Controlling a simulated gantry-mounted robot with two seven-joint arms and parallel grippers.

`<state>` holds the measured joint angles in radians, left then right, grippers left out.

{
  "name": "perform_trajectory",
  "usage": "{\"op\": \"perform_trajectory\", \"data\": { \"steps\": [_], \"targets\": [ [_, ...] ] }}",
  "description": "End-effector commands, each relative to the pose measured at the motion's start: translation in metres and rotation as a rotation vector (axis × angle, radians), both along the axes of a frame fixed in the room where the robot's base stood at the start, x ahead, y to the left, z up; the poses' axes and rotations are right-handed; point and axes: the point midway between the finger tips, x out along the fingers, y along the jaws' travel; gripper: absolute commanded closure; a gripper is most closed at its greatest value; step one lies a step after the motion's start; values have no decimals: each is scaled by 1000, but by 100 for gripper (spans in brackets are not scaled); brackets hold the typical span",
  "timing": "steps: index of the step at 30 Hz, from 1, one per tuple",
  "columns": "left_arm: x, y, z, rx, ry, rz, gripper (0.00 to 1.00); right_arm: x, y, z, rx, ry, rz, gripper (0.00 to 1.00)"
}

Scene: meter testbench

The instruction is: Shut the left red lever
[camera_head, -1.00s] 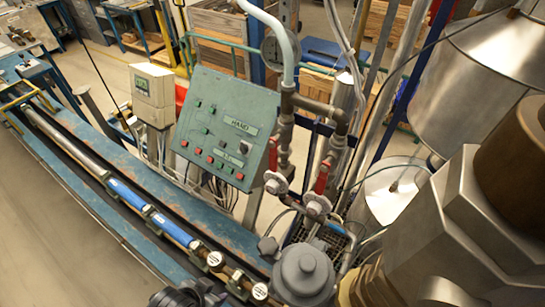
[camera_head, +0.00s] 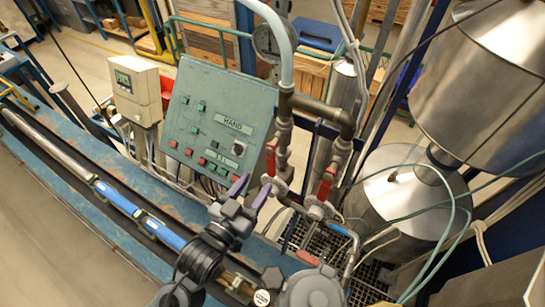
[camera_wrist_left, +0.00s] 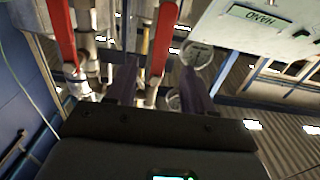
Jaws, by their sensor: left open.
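The left red lever (camera_head: 271,158) stands roughly upright on its valve pipe, just right of the control panel. The right red lever (camera_head: 325,185) stands on the neighbouring pipe. My left gripper (camera_head: 250,190) is open, with its purple fingers pointing up just below and left of the left lever. In the left wrist view, the fingers (camera_wrist_left: 161,85) are spread, and the left lever (camera_wrist_left: 163,40) shows beyond the gap between them, apparently not gripped. The right lever (camera_wrist_left: 62,32) is at the upper left there. My right gripper is not in view.
The green control panel (camera_head: 218,125) stands close behind and left of my gripper. A grey pipe with a gauge (camera_head: 266,42) rises behind the levers. The blue bench (camera_head: 75,190) runs along the left. Metal tanks (camera_head: 405,195) and hoses stand right of the levers.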

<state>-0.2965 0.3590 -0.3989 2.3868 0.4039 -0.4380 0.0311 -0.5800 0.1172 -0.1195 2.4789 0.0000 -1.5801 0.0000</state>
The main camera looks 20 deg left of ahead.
Motion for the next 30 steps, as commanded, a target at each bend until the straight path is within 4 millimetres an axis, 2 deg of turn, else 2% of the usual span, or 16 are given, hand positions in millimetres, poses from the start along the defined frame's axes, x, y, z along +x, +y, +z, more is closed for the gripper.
{"op": "perform_trajectory", "data": {
  "steps": [1,9,15,21,30],
  "targets": [
    [9,0,5,1,-2,2,48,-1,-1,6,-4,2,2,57],
    [52,-6,4,1,-1,2,48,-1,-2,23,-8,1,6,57],
    [75,-9,2,1,1,1,48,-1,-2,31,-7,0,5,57],
    [85,-10,1,-1,1,0,48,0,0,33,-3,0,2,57],
    [86,-10,0,-1,1,0,49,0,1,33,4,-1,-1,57]
  ]
}}
